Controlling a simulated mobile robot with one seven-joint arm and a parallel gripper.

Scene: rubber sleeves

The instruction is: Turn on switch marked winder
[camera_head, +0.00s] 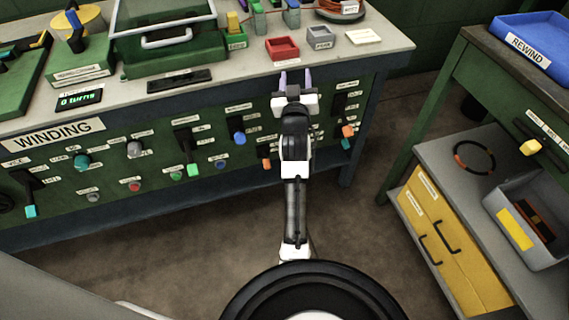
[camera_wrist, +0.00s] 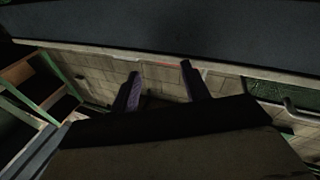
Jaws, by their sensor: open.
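The green front panel (camera_head: 130,188) of the bench carries several switches, knobs and buttons with small labels. I cannot read which label says winder. A cyan-tipped lever (camera_head: 30,211) hangs at the far left, a green-tipped lever (camera_head: 194,169) is near the middle, and a blue-tipped lever (camera_head: 239,138) is right of it. An orange-tipped lever (camera_head: 348,131) is at the right end. My gripper (camera_head: 296,77) is open and empty, at the bench's front edge right of the middle. In the wrist view its two fingers (camera_wrist: 159,80) stand apart with nothing between them.
A sign reading WINDING (camera_head: 52,135) is at the panel's upper left. Red (camera_head: 282,48) and grey (camera_head: 320,38) trays stand on the bench top beyond my gripper. A side table with a blue REWIND tray (camera_head: 541,42) stands right. Floor (camera_head: 345,225) between them is clear.

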